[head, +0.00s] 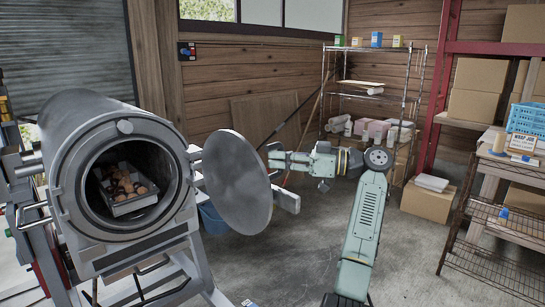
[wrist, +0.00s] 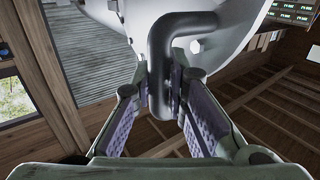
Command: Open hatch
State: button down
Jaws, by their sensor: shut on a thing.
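The hatch (head: 235,182) is a round grey metal disc, swung wide open to the right of the drum's mouth. The drum (head: 78,125) is a grey horizontal cylinder on a stand, its round opening uncovered. In the wrist view, my gripper (wrist: 172,90) is shut on the hatch's bent grey handle (wrist: 162,65), with a finger on each side of it. The hatch's pale underside (wrist: 225,18) shows at the top there. In the head view, my gripper (head: 275,160) is at the hatch's right edge, its fingertips and the handle hidden.
A crate (head: 133,207) of brown round chestnuts sits inside the drum. A blue bucket (head: 212,220) stands below the hatch. A wire shelf (head: 375,85), a red-framed rack (head: 438,90) and a low wire rack (head: 490,262) stand at the back and right. The middle floor is clear.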

jog(key=shift+w+d, duration=0.15)
jog(key=shift+w, duration=0.05)
dwell(0.4)
jog(key=c, duration=1.6)
grip_release()
jog(key=shift+o, duration=0.2)
jog(key=s+d, duration=0.1)
jog(key=d, duration=1.1)
jog(key=shift+s, duration=0.3)
